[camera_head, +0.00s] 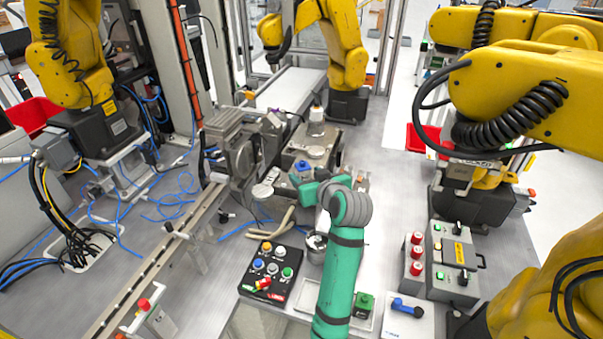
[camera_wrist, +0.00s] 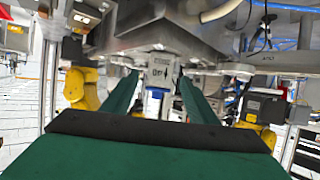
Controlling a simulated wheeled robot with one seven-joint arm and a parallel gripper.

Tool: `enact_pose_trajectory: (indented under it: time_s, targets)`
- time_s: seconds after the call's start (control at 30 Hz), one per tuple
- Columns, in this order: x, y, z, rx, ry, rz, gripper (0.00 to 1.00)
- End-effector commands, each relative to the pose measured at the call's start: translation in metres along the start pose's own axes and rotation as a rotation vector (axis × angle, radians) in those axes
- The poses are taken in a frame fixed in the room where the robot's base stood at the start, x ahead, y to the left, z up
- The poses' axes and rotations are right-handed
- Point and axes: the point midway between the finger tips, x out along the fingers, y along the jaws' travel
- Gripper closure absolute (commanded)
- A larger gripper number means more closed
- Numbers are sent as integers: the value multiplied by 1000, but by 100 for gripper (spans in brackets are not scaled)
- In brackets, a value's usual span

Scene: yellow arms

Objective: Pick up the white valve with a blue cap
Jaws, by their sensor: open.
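The valve with a blue cap (camera_head: 303,166) stands on the grey metal fixture near the middle of the head view, just beyond my gripper (camera_head: 309,187). Its lower body is partly hidden by my green gripper. In the wrist view, a white and blue item (camera_wrist: 155,103), which looks like the valve, shows between the two green fingers of my gripper (camera_wrist: 157,86). The fingers are apart and I see no contact with it. My green arm reaches up to it from the bottom of the head view.
A grey machine block (camera_head: 240,155) stands close on the left. A white bottle with an orange cap (camera_head: 316,120) stands behind. A black button panel (camera_head: 272,272) and a grey control box (camera_head: 452,262) lie in front. Yellow robot arms (camera_head: 530,90) crowd the right.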

Motion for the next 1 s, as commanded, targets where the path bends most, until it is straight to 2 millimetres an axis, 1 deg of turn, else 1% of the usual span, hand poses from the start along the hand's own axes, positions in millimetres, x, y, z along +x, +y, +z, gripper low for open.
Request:
enact_pose_trajectory:
  time_s: [0.2, 0.3, 0.4, 0.63, 0.67, 0.7, 0.77, 0.8, 0.83, 1.0]
  targets:
    - [32, -3, 1, -2, -1, -8, 47]
    - [43, -5, 1, -3, -1, -10, 47]
    - [49, -5, 1, -3, -1, -9, 47]
    - [48, -2, 2, -2, 0, -5, 47]
    - [48, -2, 2, -2, 0, -5, 54]
    - [48, -1, 2, -2, 0, -4, 64]
    - [48, -1, 2, -2, 0, -4, 78]
    - [48, -1, 2, -2, 0, -4, 88]
    - [48, -1, 2, -2, 0, -4, 93]
    - [48, -1, 2, -1, 0, -4, 93]
